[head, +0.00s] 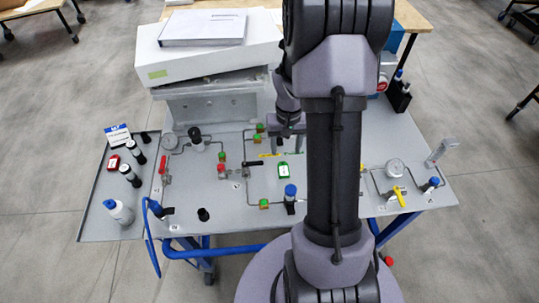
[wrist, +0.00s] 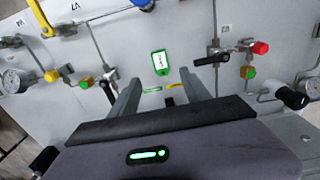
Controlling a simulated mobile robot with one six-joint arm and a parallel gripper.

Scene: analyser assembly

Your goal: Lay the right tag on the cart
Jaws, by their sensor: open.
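A green tag with a white label (head: 283,171) lies on the grey panel top of the cart (head: 330,226), right of a black-handled valve. It also shows in the wrist view (wrist: 159,63), just beyond my fingertips. A red tag with a white label (head: 113,162) lies on the grey side tray at the left. My gripper (wrist: 159,80) is open and empty, its two fingers pointing at the panel. In the head view my arm hides much of the gripper and part of the panel.
The side tray (head: 97,214) holds a white bottle (head: 118,211), dark cylinders and a blue-white card (head: 118,135). Valves, pipes and gauges (head: 394,169) stand up from the panel. A white box (head: 205,60) with a binder stands at the back.

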